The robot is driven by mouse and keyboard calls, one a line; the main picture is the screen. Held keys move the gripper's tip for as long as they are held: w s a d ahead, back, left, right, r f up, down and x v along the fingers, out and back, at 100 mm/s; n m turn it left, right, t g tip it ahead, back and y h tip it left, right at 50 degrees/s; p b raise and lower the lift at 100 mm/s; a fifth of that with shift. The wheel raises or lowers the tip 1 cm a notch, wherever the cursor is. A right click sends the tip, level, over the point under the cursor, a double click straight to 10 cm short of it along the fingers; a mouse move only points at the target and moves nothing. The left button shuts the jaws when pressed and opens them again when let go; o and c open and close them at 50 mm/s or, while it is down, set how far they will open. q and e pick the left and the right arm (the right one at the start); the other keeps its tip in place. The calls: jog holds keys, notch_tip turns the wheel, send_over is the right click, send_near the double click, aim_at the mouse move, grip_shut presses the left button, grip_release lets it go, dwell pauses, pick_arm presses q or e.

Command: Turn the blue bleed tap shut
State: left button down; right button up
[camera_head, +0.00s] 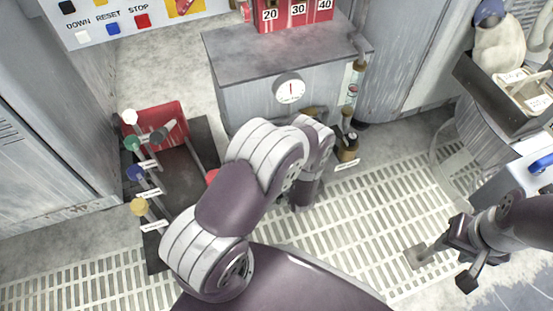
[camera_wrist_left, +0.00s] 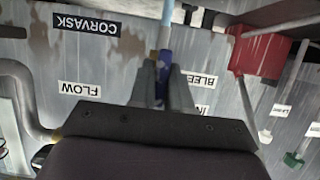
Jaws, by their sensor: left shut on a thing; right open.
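The blue tap (camera_wrist_left: 162,68) shows in the left wrist view, in front of a grey panel. Beside it is an upside-down label (camera_wrist_left: 201,79), partly covered, that seems to read BLEED. My left gripper (camera_wrist_left: 161,84) has its two fingers closed on either side of the blue tap. In the head view my left arm reaches to the grey cabinet (camera_head: 240,92) and hides the tap and the fingers. How far the tap is turned I cannot tell. My right gripper (camera_head: 441,269) is open and empty above the slatted floor at the right.
A lever stand with white, green, blue (camera_head: 135,173) and yellow (camera_head: 139,207) knobs is left of my arm. A dial gauge (camera_head: 289,89) is on the cabinet front. A brown-and-brass fitting (camera_head: 348,148) stands right of my left wrist. A dark tray (camera_head: 490,94) is at the right.

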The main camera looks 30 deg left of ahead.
pick_arm(q)
jog(key=shift+d+f+m+g+y+b, duration=0.15)
jog(key=shift+m+g+y+b, duration=0.35)
jog(key=shift+m, duration=0.6)
jog(key=shift+w+m+g+y+b, duration=0.1)
jog(key=shift+m+g+y+b, duration=0.45)
jog(key=shift+m, duration=0.65)
jog(key=c, duration=1.2)
grip_release()
jog(key=shift+o, duration=0.2)
